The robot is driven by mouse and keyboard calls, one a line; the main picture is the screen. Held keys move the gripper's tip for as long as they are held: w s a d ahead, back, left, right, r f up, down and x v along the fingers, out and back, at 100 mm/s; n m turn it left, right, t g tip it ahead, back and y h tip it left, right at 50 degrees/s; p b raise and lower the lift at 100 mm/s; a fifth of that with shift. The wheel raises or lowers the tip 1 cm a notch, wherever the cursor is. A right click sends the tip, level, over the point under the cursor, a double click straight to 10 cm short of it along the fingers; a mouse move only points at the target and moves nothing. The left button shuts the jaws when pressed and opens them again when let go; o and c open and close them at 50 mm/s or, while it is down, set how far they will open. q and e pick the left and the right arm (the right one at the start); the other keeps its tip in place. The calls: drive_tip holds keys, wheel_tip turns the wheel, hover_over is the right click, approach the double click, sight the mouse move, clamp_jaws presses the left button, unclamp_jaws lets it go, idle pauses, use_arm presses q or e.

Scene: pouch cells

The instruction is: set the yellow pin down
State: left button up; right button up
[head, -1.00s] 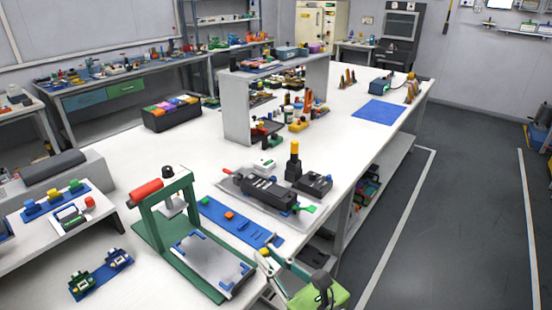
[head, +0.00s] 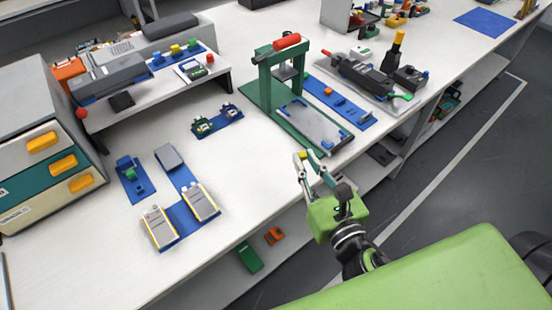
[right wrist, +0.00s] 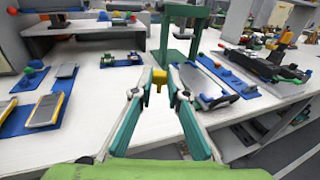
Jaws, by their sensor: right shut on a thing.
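My right gripper (head: 304,157) is at the front edge of the white bench, just in front of the green press base. It is shut on a small yellow pin (right wrist: 158,77), which sits between the fingertips in the right wrist view. The pin appears held above the bench, with its yellow head up. In the head view the pin is tiny and hard to make out. My left gripper is not in view.
A green press (head: 262,75) with a red handle and a grey plate (head: 308,125) stands beyond the gripper. A blue strip (head: 342,103) lies right of it. Blue fixtures with grey cells (head: 200,201) lie at left. Bare bench (head: 240,165) lies between.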

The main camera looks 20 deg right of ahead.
drive_tip(key=w+a+f, duration=0.2)
drive_tip(key=w+a, duration=0.1)
drive_tip(key=w, duration=0.1)
drive_tip(key=b, duration=0.2)
hover_over(269, 181)
drive_tip(key=f, duration=0.5)
drive_tip(key=shift+s+d+f, duration=0.15)
drive_tip(key=shift+s+d, duration=0.05)
drive_tip(key=shift+s, duration=0.1)
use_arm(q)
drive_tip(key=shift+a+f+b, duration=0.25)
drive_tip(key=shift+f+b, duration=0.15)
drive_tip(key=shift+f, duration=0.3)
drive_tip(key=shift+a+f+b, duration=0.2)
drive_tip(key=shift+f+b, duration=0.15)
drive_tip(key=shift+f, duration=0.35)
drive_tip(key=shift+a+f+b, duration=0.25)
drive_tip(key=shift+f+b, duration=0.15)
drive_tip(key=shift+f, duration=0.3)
use_arm(e)
drive_tip(key=shift+w+a+f, duration=0.15)
drive_tip(key=shift+f, duration=0.8)
drive_tip(key=shift+w+a+f, duration=0.1)
drive_tip(key=shift+w+f, duration=0.05)
drive_tip(key=shift+f, duration=0.8)
